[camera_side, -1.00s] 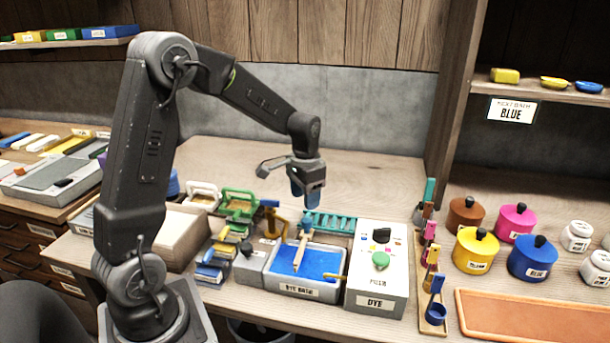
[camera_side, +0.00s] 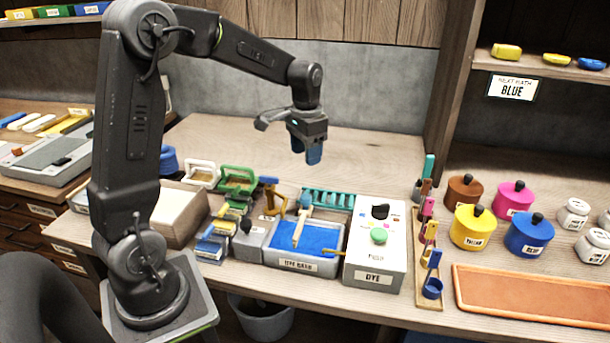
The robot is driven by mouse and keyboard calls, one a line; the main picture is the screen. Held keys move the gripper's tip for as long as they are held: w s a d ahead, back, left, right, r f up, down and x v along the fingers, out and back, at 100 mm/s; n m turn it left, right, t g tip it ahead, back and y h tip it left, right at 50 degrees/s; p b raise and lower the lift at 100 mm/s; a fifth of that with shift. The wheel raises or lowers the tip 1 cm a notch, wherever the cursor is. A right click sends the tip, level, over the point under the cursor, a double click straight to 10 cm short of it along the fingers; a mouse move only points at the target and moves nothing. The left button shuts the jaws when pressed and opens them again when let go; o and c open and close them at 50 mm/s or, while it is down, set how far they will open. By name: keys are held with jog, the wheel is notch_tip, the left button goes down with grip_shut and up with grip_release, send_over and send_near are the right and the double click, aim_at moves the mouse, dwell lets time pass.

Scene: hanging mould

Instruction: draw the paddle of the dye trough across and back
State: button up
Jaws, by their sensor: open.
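The dye trough (camera_side: 305,265) is a grey box filled with blue dye, with a "DYE BATH" label on its front. Its wooden paddle (camera_side: 299,230) leans over the blue surface, with a blue piece at its top end near the back rim. My gripper (camera_side: 308,157) hangs above and behind the trough, pointing down. Its blue fingers are open and empty, well clear of the paddle. Whether the paddle's lower tip is under the dye is hard to tell.
A white dye box (camera_side: 376,262) with a green knob stands right of the trough. A teal rack (camera_side: 327,199) lies behind it. Coloured frames and blocks crowd its left. Lidded pots (camera_side: 529,233) and an orange tray (camera_side: 530,295) are at the right. The bench behind the rack is clear.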

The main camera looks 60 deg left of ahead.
aim_at(306, 197)
notch_tip(306, 197, down, 13)
jog(key=shift+f, duration=0.1)
dwell(0.3)
jog(key=shift+c, duration=0.3)
grip_shut()
